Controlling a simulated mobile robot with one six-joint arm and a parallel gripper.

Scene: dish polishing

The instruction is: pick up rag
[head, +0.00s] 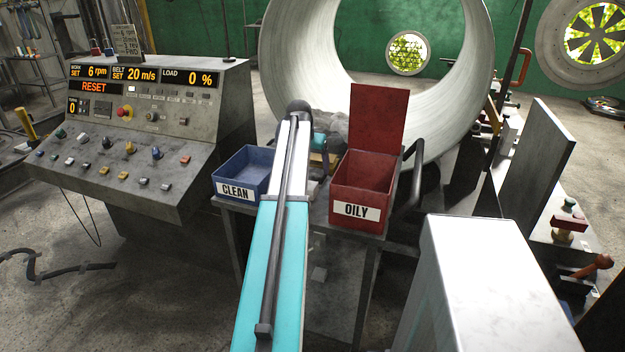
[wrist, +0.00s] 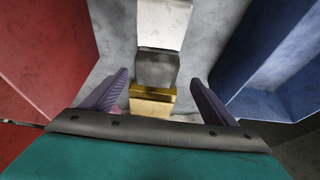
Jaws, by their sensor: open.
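I cannot make out a rag for certain in either view. A grey, crumpled-looking shape (head: 332,126) shows behind my arm in the head view, but I cannot tell what it is. My gripper (wrist: 160,78) is open in the wrist view, its two purple fingers apart. It is above the table strip between the red and blue bins. Below and between the fingers are a white block (wrist: 163,22), a dark grey block (wrist: 157,67) and a tan and gold block (wrist: 152,101). In the head view my arm hides most of the gripper.
The blue CLEAN bin (head: 236,190) is left of my arm, partly hidden by it. The red OILY bin (head: 357,212), lid raised, is on the right and looks empty. A large metal ring (head: 455,60) stands behind. A control console (head: 150,120) stands at left.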

